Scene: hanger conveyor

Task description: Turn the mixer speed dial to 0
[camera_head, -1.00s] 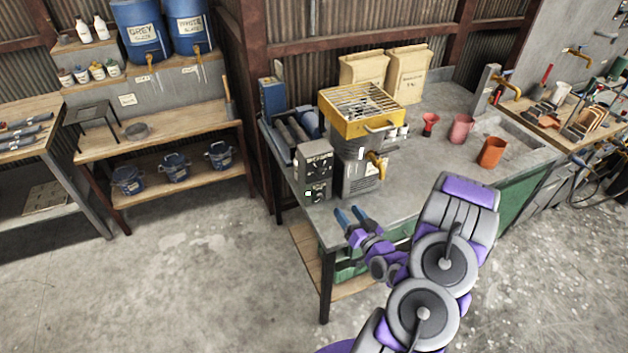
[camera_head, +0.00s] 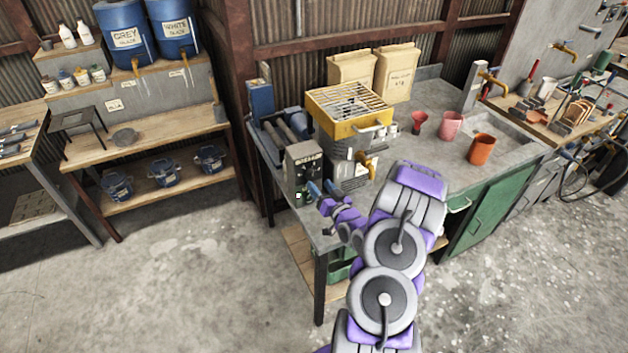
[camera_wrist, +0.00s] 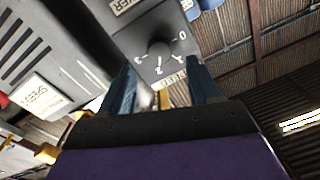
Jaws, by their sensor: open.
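The mixer speed dial (camera_wrist: 159,48) is a dark round knob on a grey panel (camera_wrist: 128,40) in the wrist view. Numbers 0 to 3 are printed around it, with 0 toward the picture's right. I cannot tell which number it points to. My gripper (camera_wrist: 163,80) is open, its two blue fingers on either side of the panel's near part, with the dial ahead between them and apart from both. In the head view my gripper (camera_head: 320,189) is at the lower right front of the grey control box (camera_head: 303,163); the dial is too small to make out there.
A yellow-topped machine (camera_head: 352,112) with a grille stands just right of the box. Orange (camera_head: 481,149) and pink (camera_head: 451,126) cups stand farther right on the bench (camera_head: 425,150). The floor before the bench is clear.

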